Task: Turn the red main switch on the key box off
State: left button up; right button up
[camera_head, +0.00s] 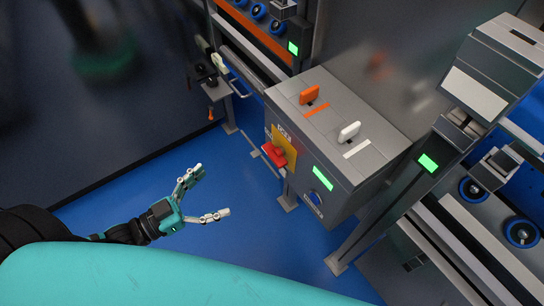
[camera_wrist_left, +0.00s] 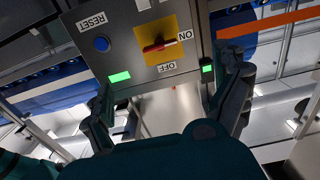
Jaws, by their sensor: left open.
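The grey key box (camera_head: 330,165) stands right of centre in the head view. Its front carries the red main switch (camera_head: 274,153) on a yellow plate (camera_head: 287,143). In the left wrist view the red switch (camera_wrist_left: 161,45) lies roughly across, with its handle towards the ON label (camera_wrist_left: 185,36); the OFF label (camera_wrist_left: 166,68) is on another side of the plate. My left gripper (camera_head: 212,194) is open and empty, left of the box and apart from it. Its fingers also show in the left wrist view (camera_wrist_left: 170,105), with the switch beyond them. My right gripper is not in view.
An orange key (camera_head: 310,95) and a white key (camera_head: 349,131) stand on the box top. A blue RESET button (camera_wrist_left: 102,44) and a green light (camera_head: 323,178) are on its front. Conveyor frames with blue rollers (camera_head: 473,189) flank the box. Blue floor (camera_head: 265,225) left of it is clear.

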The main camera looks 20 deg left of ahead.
aim_at(272, 155)
pick_arm(q)
jog(key=shift+x, duration=8.55)
jog(key=shift+d+r, duration=0.1)
jog(key=shift+r, duration=0.05)
jog(key=shift+c, duration=0.2)
jog(key=c, duration=1.1)
